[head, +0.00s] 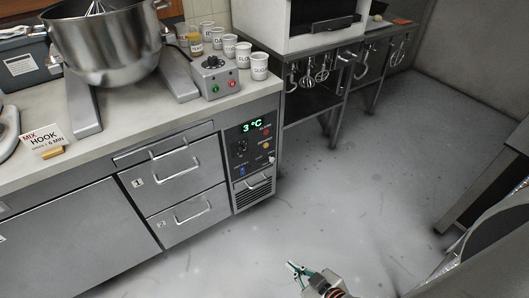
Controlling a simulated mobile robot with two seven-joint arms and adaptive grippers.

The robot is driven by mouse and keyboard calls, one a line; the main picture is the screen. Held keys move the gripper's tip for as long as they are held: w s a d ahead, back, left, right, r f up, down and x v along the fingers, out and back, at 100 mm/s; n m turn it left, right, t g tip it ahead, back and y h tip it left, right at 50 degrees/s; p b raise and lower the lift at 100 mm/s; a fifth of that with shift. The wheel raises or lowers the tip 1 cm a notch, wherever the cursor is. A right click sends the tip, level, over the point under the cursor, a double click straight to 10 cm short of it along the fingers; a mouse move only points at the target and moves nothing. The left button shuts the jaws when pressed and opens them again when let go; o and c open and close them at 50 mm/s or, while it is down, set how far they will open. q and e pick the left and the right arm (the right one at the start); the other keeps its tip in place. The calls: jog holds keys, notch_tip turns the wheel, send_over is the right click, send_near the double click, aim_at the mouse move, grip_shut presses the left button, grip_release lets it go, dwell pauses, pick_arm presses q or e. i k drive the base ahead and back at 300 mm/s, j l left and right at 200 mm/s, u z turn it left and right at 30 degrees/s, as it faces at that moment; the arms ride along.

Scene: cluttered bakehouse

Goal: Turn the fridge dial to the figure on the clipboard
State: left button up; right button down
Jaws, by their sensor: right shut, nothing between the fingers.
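The fridge is the steel counter unit on the left, with a dark control panel (254,150) at its right end. Its green display (252,127) reads 3 °C. A small dark dial (241,146) sits below the display on the left; its pointer is too small to read. I see no clipboard in this view. My right gripper (294,268) is shut and empty at the bottom centre, above the floor. It is apart from the panel, which is up and to the left. My left gripper is out of view.
Drawers (175,165) sit left of the panel. A dark table (517,140) stands at right. The floor (350,190) between is clear.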

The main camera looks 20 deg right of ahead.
aim_at(240, 149)
jog(key=l, duration=0.5)
jog(key=k+l+z, duration=0.1)
jog(key=l, duration=0.35)
jog(key=i+l, duration=0.1)
jog(key=l, duration=0.8)
jog(key=i+l, duration=0.1)
jog(key=i, duration=0.1)
